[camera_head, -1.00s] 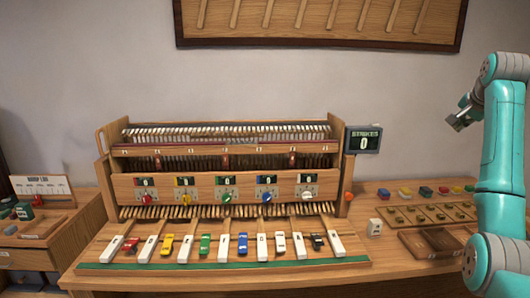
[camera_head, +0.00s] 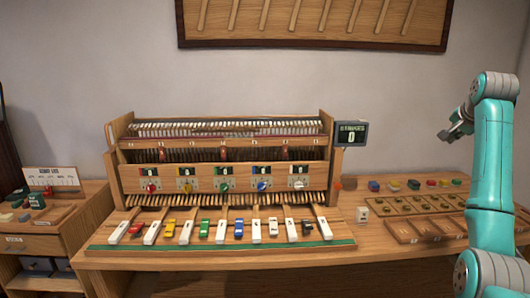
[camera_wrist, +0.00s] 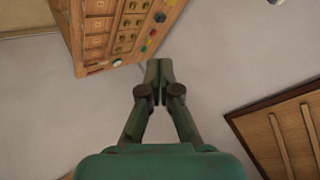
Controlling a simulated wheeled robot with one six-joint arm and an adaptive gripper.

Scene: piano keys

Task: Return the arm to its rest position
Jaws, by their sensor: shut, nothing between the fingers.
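My teal arm rises along the right edge of the head view, with my gripper (camera_head: 449,137) raised in front of the grey wall, above the bench's right side. In the wrist view my gripper (camera_wrist: 159,70) is shut, its fingertips together and nothing between them. The piano-like machine (camera_head: 220,170) stands on the bench to the left of the arm, well apart from my gripper. Its white keys (camera_head: 257,231) lie along the front, with red, yellow, green, blue and black keys between them.
The wooden bench (camera_head: 200,268) carries trays (camera_head: 417,229) and several coloured blocks on its right, below my gripper. A side table (camera_head: 62,219) with a card and blocks stands at left. A slatted wall panel (camera_head: 418,30) hangs above. The space around my raised gripper looks clear.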

